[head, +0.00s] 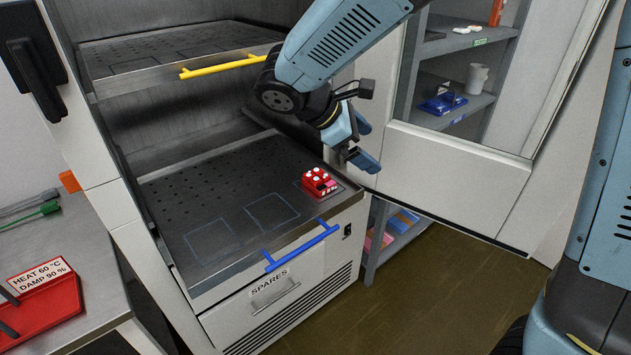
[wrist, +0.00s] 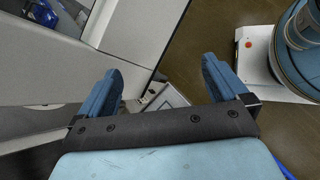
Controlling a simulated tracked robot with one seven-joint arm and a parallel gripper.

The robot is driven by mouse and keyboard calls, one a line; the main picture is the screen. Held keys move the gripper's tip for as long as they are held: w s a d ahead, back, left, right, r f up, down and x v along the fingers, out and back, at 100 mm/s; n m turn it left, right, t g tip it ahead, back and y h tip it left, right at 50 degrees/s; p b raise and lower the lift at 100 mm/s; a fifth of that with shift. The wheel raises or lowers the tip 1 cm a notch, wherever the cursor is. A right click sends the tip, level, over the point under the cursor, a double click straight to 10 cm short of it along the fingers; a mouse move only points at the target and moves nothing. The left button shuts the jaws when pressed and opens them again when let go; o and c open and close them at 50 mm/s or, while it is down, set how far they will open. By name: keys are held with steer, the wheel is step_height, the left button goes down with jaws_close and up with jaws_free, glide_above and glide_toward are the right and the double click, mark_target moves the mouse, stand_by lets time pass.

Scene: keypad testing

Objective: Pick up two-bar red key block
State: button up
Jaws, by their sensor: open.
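A red key block (head: 319,181) with white round spots on top sits on the lower metal tray (head: 190,189), near its right front corner. A pink patch shows on its side; any bar marks are too small to tell. My gripper (head: 366,144) is open and empty, above and to the right of the block, near the open cabinet door. In the wrist view my gripper (wrist: 160,82) shows two blue fingers apart with nothing between them. The red block is not seen in the wrist view.
The upper tray (head: 140,58) has a yellow handle (head: 222,66); the lower tray has a blue handle (head: 302,246). The open door (head: 460,183) stands right of my gripper. Outlined squares on the lower tray are empty. A red bin (head: 45,315) lies on the left bench.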

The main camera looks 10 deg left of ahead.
steer(key=s+a+f+n+t+h, duration=0.1)
steer(key=a+f+n+t, duration=0.1)
steer(key=a, duration=0.3)
steer(key=s+a+f+n+t, duration=0.1)
steer(key=a+f+n, duration=0.15)
steer(key=a, duration=0.35)
steer(key=n+t, duration=0.3)
steer(key=n, duration=0.1)
glide_toward(314, 178)
steer(key=x, duration=0.6)
steer(key=shift+r, duration=0.3)
steer(key=shift+f+x, duration=0.15)
steer(key=shift+x, duration=1.2)
steer(key=shift+f+x, duration=0.15)
steer(key=shift+x, duration=1.2)
steer(key=shift+s, duration=0.2)
steer(key=c, duration=0.9)
steer(key=shift+c, duration=0.2)
